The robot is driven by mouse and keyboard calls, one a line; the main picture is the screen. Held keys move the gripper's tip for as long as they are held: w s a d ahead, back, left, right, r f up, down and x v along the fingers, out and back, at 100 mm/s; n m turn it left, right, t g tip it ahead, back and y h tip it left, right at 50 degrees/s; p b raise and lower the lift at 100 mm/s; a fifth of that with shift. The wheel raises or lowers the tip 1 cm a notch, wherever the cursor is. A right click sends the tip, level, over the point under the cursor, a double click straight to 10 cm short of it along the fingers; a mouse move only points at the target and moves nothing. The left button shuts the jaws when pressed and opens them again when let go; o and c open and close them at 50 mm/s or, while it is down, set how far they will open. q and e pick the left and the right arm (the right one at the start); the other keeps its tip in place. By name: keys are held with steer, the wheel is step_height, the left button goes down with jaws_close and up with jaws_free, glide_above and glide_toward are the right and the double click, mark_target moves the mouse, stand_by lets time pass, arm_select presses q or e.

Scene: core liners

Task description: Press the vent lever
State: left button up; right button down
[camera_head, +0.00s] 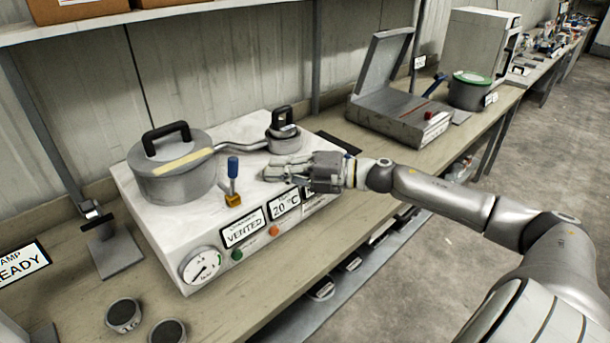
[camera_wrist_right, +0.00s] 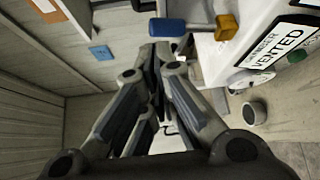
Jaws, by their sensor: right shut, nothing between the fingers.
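The vent lever (camera_head: 233,168) has a blue handle on a brass base and stands upright on top of the white machine (camera_head: 165,232), right of the lidded pot (camera_head: 175,176). My right gripper (camera_head: 268,172) is shut and empty, just right of the lever, with a small gap seen between them. In the right wrist view the closed fingers (camera_wrist_right: 162,55) point towards the blue handle (camera_wrist_right: 167,27), with the brass base (camera_wrist_right: 226,27) to its right. The machine's front label (camera_head: 243,228) reads VENTED, and another (camera_head: 286,205) reads 20 °C. My left gripper is out of view.
A dial gauge (camera_head: 202,265), a green button and an orange button are on the machine's front. A smaller black-handled vessel (camera_head: 284,135) joins the pot by a pipe. Two round pucks (camera_head: 123,315) lie on the bench front left. An open grey case (camera_head: 400,115) stands behind.

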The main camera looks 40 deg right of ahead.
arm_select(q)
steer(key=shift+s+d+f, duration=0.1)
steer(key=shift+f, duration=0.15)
arm_select(e)
steer(key=v, duration=0.6)
steer(key=shift+s, duration=0.2)
steer(key=shift+r, duration=0.1)
stand_by(0.4)
